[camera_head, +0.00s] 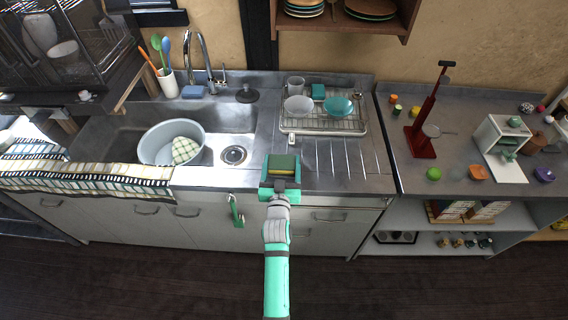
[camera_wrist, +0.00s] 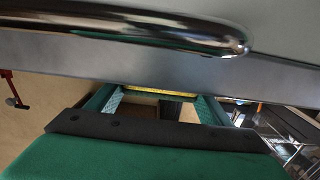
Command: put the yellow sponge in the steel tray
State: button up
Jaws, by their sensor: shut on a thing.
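The yellow sponge (camera_head: 283,171) is between the fingers of my gripper (camera_head: 281,174), at the counter's front edge in the head view. It shows a dark green top and a yellow side. In the wrist view, only a thin yellow strip of the sponge (camera_wrist: 163,96) shows between the two green fingers of my gripper (camera_wrist: 160,98). My gripper is shut on it. What seems to be the steel tray (camera_head: 362,128) lies on the counter behind and to the right of my gripper, with a wire rack, bowls and a cup on it.
The sink at left holds a white basin (camera_head: 150,151) with a checked cloth (camera_head: 185,150). A blue sponge (camera_head: 193,91) lies by the faucet (camera_head: 205,65). The ribbed drainboard (camera_head: 345,158) is clear. A red stand (camera_head: 422,130) is on the right counter. A chrome bar (camera_wrist: 130,22) crosses the wrist view.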

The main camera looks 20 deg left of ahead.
jog(key=shift+d+f, duration=0.1)
jog(key=o, duration=0.9)
jog(key=shift+o, duration=1)
jog(key=shift+s+a, duration=0.2)
jog(key=shift+a, duration=0.2)
jog(key=shift+s+d, duration=0.1)
jog(key=shift+d, duration=0.05)
jog(key=v, duration=1.1)
jog(key=shift+s+d, duration=0.25)
jog(key=shift+s, duration=0.1)
jog(key=s+d+f+m+h, duration=0.1)
jog(key=s+d+f, duration=0.1)
jog(key=s+d, duration=0.5)
jog(key=s+d+f+m+h, duration=0.1)
jog(key=s+d+h, duration=0.15)
jog(key=s, duration=0.85)
jog(key=s+d+r, duration=0.2)
jog(key=s+d, duration=0.2)
jog(key=s, duration=0.3)
jog(key=s+d+r+m+g+h, duration=0.1)
jog(key=s+d+r, duration=0.2)
jog(key=s, duration=0.5)
jog(key=shift+s+d+r+g, duration=0.2)
jog(key=shift+s+d+g, duration=0.1)
jog(key=shift+d, duration=0.05)
